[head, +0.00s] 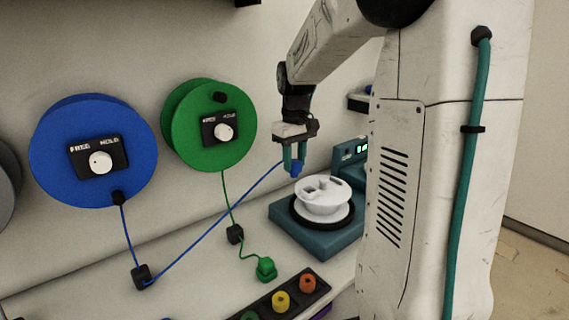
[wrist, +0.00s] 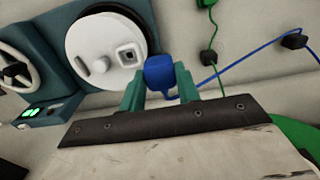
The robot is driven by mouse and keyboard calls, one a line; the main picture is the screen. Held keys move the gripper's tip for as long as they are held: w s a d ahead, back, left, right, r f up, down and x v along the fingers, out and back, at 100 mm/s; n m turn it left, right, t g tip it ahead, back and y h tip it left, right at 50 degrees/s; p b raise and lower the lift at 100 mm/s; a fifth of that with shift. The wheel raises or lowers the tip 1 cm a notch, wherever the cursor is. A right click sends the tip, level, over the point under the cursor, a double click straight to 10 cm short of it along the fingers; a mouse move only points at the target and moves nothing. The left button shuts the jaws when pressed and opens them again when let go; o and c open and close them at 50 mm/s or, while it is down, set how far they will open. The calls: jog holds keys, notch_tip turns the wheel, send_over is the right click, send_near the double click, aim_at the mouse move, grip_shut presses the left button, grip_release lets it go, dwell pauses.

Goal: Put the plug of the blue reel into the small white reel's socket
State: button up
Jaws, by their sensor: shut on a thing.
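My gripper (head: 294,160) is shut on the blue plug (wrist: 159,72), which hangs below the fingers in the head view. The blue cord runs from the plug down to a black guide and up to the blue reel (head: 60,165) on the wall. The small white reel (head: 322,204) sits on a teal base to the right of and below the plug. Its square socket (wrist: 128,54) shows in the wrist view, just left of the plug. The plug appears apart from the socket. The plug's far end is hidden from the head view.
A green reel (head: 188,130) hangs beside the blue one; its green plug (head: 266,268) lies on the bench. A dark rack (head: 262,306) holds coloured plugs at the front. A teal device (head: 344,160) with a lit display stands behind the white reel.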

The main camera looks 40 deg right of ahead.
jog(key=shift+d, duration=0.95)
jog(key=w+d, duration=0.1)
jog(key=d, duration=1.1)
jog(key=shift+w, duration=0.15)
jog(key=a, duration=0.7)
jog(key=shift+s+f, duration=0.35)
dwell(0.3)
jog(key=shift+f, duration=2.5)
jog(key=shift+f, duration=1.3)
